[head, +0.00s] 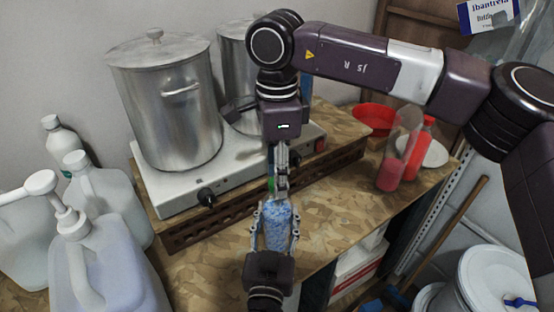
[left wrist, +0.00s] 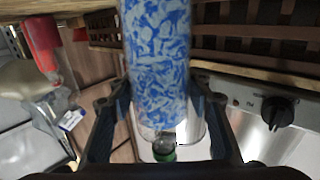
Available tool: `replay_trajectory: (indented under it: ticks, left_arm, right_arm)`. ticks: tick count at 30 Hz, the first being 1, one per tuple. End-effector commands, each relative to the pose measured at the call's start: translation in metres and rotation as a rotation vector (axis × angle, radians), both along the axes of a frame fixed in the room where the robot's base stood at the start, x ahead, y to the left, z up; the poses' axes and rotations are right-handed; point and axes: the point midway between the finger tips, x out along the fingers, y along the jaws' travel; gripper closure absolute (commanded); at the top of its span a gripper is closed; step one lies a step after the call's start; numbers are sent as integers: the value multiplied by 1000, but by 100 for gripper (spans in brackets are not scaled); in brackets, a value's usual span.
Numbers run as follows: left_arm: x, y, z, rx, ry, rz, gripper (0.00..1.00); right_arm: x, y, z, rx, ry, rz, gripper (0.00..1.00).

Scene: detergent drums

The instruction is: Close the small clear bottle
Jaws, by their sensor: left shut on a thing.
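The small clear bottle (head: 278,222) has a blue-and-white patterned label and stands roughly upright between the fingers of my left gripper (head: 276,226). The left gripper is shut on it, one finger on each side. In the left wrist view the label (left wrist: 158,45) fills the top middle. A green cap (left wrist: 163,150) shows there beyond the clear end of the bottle; whether it is seated is unclear. In the head view green (head: 270,185) shows beside the fingers of my right gripper (head: 281,185). That gripper points down just above the bottle, seen edge-on, so its opening is hidden.
A hot plate (head: 170,195) with two steel pots (head: 165,105) stands behind left of the bottle. White jugs (head: 95,265) crowd the left. A red-filled clear container (head: 390,172) and red bowl (head: 372,120) stand right. The board in front is mostly clear.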

Motion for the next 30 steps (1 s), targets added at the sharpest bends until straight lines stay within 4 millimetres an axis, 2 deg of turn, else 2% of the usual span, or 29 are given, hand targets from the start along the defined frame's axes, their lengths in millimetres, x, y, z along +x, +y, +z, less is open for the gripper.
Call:
replay_trajectory:
  ticks: [11,22,26,30]
  left_arm:
    - [0,0,1,0,-2,0,100]
    - [0,0,1,-1,-2,-1,100]
    - [0,0,1,-1,-2,-1,100]
    - [0,0,1,-1,-2,-1,100]
  right_arm:
    - [0,0,-6,0,0,-1,61]
    - [0,0,-6,0,0,-1,100]
    - [0,0,-6,0,-1,-9,100]
    - [0,0,-6,0,-1,-129,100]
